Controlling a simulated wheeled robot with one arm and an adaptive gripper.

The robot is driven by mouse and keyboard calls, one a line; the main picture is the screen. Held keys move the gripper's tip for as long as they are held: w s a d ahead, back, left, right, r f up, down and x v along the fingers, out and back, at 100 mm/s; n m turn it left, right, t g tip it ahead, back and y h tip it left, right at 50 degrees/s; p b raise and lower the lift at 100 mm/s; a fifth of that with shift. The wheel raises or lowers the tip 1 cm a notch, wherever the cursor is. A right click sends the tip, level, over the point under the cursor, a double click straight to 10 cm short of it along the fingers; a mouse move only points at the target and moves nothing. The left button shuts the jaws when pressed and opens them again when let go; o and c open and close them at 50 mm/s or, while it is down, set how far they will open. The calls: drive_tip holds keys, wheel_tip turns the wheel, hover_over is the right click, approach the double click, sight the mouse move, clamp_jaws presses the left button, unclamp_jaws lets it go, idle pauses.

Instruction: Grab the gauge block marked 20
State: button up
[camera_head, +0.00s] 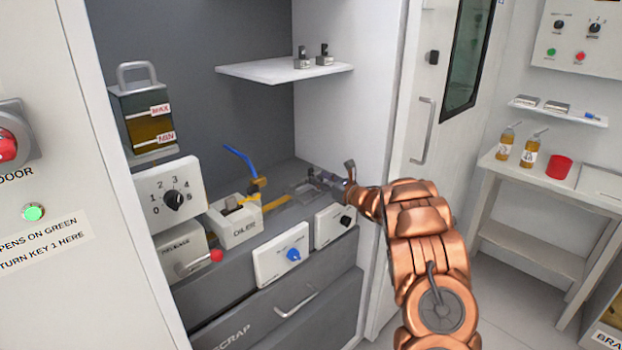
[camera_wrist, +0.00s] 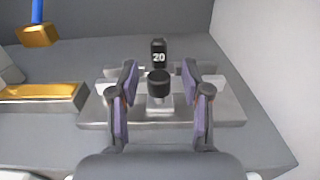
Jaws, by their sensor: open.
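The black tag marked 20 (camera_wrist: 159,57) stands upright in the wrist view, just beyond a black round knob on a short silver post (camera_wrist: 158,88). I cannot tell whether tag and knob are one piece. They are at a grey metal fixture (camera_wrist: 225,110) on the machine's deck. My gripper (camera_wrist: 159,70) is open, one finger on each side of the knob, with visible gaps. In the head view my gripper (camera_head: 326,182) is at the deck's right end, and the marked block cannot be made out there.
Two small blocks with dark tops (camera_head: 313,58) stand on a white shelf (camera_head: 265,72) above. The cabinet's right wall (camera_head: 340,120) is close.

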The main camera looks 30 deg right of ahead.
sight(311, 173)
drive_tip(key=shift+p+x, duration=0.9)
drive_tip(key=shift+x, duration=1.45)
drive_tip(key=shift+r, duration=0.1)
drive_tip(key=shift+c, duration=0.4)
clamp_jaws()
